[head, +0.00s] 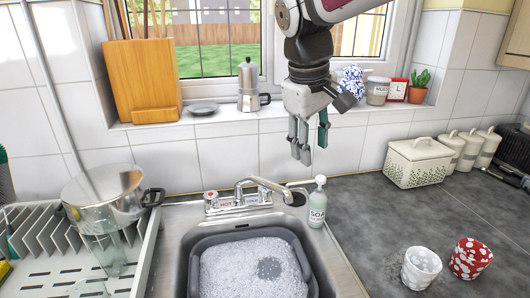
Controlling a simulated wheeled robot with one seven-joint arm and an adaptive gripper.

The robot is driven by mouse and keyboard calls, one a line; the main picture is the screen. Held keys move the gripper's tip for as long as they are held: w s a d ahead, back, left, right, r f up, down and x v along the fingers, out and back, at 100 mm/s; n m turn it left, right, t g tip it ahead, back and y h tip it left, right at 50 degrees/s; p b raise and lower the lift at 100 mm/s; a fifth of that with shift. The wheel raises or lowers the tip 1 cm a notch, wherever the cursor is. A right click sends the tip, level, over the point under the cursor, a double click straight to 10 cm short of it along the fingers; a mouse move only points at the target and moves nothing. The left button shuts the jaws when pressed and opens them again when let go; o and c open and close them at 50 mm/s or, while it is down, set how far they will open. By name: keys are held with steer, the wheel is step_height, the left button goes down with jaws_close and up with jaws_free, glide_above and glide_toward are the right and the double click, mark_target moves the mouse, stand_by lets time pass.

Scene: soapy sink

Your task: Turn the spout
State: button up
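The chrome spout (265,184) rises from the tap base (236,202) at the back of the sink. It reaches to the right, and its tip is near the sink's back right corner. My gripper (308,145) hangs above and to the right of the spout, fingers pointing down, in front of the tiled wall. A gap shows between its fingers, and nothing is held. It appears apart from the spout, though its exact depth is hard to judge.
A soap bottle (318,202) stands just right of the spout tip. A grey basin (207,245) full of suds sits in the sink. A steel pot (100,200) is on the left rack. A moka pot (248,85) is on the sill.

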mark_target(270, 183)
steer(key=w+a+f+n+p, duration=0.2)
steer(key=w+a+f+n, duration=0.15)
steer(key=w+a, duration=0.65)
steer(key=shift+g, duration=0.4)
steer(key=p+x, duration=0.1)
steer(key=x, duration=0.4)
steer(key=p+x, duration=0.1)
steer(key=x, duration=0.4)
steer(key=p+x, duration=0.1)
steer(key=x, duration=0.3)
steer(key=shift+w+d+f, duration=0.15)
steer(key=shift+w+f, duration=0.15)
steer(key=shift+w, duration=0.05)
jaws_close()
